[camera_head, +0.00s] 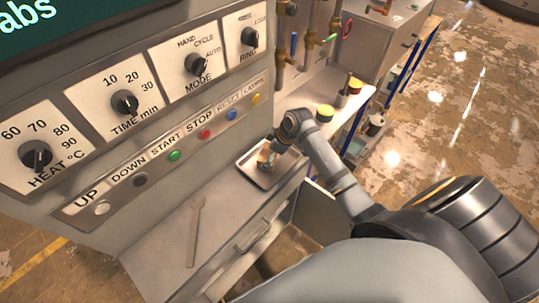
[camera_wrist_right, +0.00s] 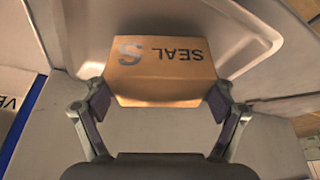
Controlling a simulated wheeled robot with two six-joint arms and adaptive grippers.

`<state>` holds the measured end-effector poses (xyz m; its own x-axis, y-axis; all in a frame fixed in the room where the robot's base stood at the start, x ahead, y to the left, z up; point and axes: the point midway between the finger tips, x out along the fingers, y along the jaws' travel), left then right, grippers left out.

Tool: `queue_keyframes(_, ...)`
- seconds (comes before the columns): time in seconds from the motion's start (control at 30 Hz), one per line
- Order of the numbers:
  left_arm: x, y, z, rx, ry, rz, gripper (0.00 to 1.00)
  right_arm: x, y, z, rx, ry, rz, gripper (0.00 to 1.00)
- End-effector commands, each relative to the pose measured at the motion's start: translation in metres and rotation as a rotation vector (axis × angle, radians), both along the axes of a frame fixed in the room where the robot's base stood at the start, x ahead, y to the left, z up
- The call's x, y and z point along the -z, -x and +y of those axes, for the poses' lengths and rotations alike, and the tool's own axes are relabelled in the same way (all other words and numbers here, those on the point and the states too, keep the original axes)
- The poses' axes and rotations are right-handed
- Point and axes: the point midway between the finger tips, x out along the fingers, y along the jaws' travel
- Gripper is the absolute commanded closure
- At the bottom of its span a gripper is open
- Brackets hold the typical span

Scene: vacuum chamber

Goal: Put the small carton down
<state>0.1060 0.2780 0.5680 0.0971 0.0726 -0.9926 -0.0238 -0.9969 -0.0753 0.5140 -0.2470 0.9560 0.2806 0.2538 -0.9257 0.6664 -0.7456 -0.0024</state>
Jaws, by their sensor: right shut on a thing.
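The small carton (camera_wrist_right: 162,72) is orange-brown and reads "SEAL" and "S", upside down in the right wrist view. My right gripper (camera_wrist_right: 160,104) is shut on it, with one finger at each side. In the head view the carton (camera_head: 265,156) shows small beneath my right gripper (camera_head: 272,150), over a shallow metal tray (camera_head: 257,178) on the grey bench. The tray also shows behind the carton in the right wrist view (camera_wrist_right: 258,30). I cannot tell whether the carton touches the tray floor. My left gripper is in neither view.
A control panel (camera_head: 150,110) with dials and coloured buttons rises left of the tray. A flat wrench-like tool (camera_head: 195,230) lies on the bench in front. Yellow-topped and red-topped pots (camera_head: 325,112) stand beyond my arm. An open drawer or door (camera_head: 318,215) is below the bench.

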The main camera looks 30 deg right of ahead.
Motion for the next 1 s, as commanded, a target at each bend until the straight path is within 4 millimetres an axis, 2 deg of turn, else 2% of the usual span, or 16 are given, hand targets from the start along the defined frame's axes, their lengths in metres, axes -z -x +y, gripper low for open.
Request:
queue_keyframes(0.07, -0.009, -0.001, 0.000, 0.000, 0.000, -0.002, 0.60, 0.006, 0.000, 0.001, 0.001, -0.003, 0.000, 0.50)
queue_keyframes(0.47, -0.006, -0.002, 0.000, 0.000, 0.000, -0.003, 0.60, 0.016, 0.000, 0.000, 0.000, -0.001, -0.002, 0.50)
queue_keyframes(0.5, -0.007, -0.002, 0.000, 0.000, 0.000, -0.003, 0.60, 0.016, 0.000, 0.000, 0.001, 0.000, -0.003, 0.12)
queue_keyframes(0.6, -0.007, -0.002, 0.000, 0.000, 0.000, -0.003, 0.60, 0.015, 0.000, 0.000, 0.000, -0.001, -0.002, 0.00)
queue_keyframes(1.0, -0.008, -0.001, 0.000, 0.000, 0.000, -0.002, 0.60, 0.010, 0.000, 0.000, 0.000, 0.000, -0.003, 0.00)
